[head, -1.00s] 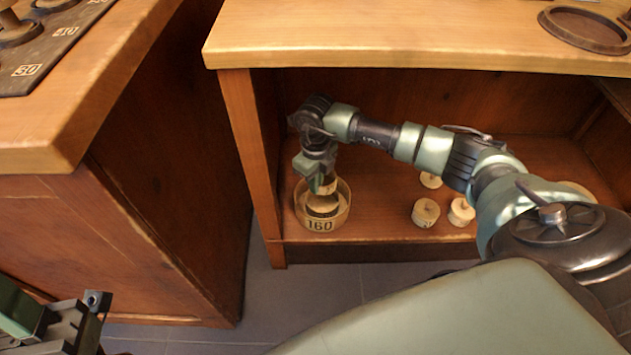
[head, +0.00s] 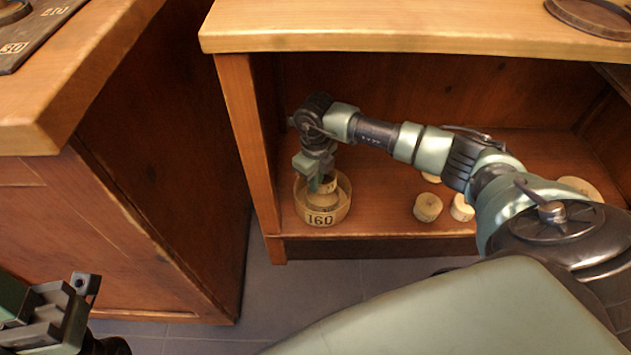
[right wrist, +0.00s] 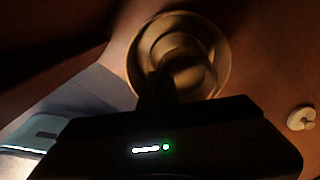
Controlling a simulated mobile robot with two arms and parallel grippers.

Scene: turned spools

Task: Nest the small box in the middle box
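A round tan box marked 160 (head: 343,208) stands upright on the shelf floor at the left end of the cabinet bay. My right gripper (head: 322,184) points down over it, shut on a smaller round tan box (head: 329,188) with a dark mark. The held box is within the rim of the 160 box, above a pale round surface inside it. In the right wrist view, rings (right wrist: 220,62) lie one inside another, dim and partly hidden by my gripper. Whether the held box touches bottom cannot be told. My left gripper (head: 85,288) is at the lower left, away from the boxes.
Several pale round spools (head: 427,207) stand on the shelf right of the box, partly behind my arm. The cabinet's left upright (head: 243,140) is close beside the box, and the top board (head: 400,30) overhangs. A second wooden counter (head: 90,80) stands left.

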